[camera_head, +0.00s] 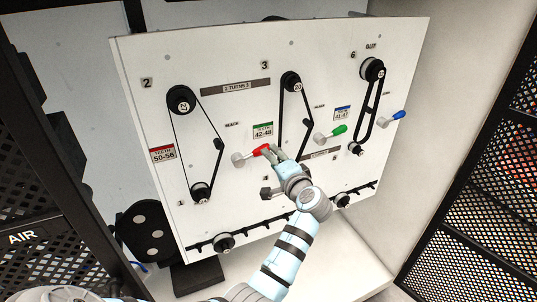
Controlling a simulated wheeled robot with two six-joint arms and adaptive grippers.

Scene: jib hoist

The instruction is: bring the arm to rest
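A white panel (232,65) carries belts on black pulleys and levers with coloured handles. My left arm (290,250) reaches up from the bottom of the head view, in front of the panel. My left gripper (273,154) is at the lever with the red handle (261,150), and its fingertips overlap the handle's right end. I cannot tell whether the fingers are closed around the handle or only beside it. The gripper hides part of the panel behind it. My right gripper is not in view.
A green-handled lever (338,131) and a blue-handled lever (398,115) stand to the right of the gripper. A pale floor (365,272) lies below.

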